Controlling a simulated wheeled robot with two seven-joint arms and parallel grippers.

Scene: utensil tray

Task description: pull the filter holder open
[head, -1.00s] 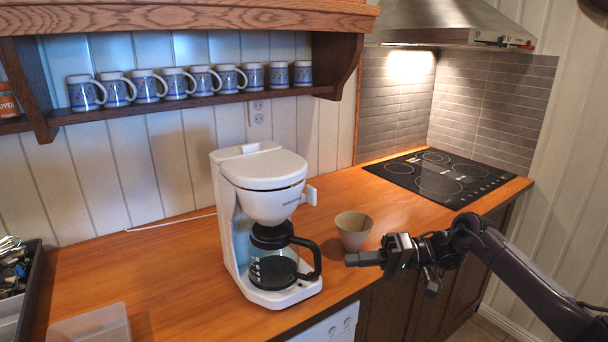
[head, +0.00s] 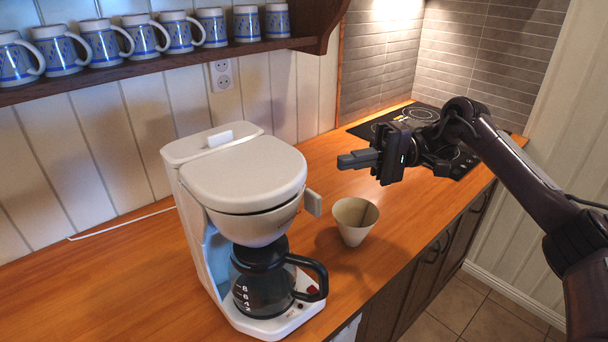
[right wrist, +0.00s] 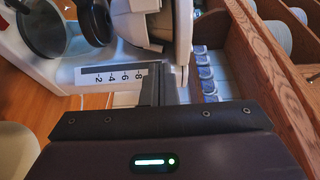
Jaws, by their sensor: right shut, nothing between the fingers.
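The white coffee maker (head: 235,175) stands on the wooden counter. Its filter holder (head: 258,226) sits under the lid and looks closed, with a small white handle tab (head: 313,203) sticking out at its right. The glass carafe (head: 262,285) with its black handle stands below it. My right gripper (head: 342,160) is up in the air, to the right of the filter holder and a little above the tab, apart from it. Its fingers are shut and empty, pointing left. In the right wrist view the shut fingers (right wrist: 160,84) point towards the machine. My left gripper is out of view.
A beige paper filter cone (head: 354,220) stands on the counter right of the machine, below my right gripper. Several blue-white mugs (head: 145,36) line the shelf above. A black cooktop (head: 385,125) lies behind my right arm. The counter left of the machine is clear.

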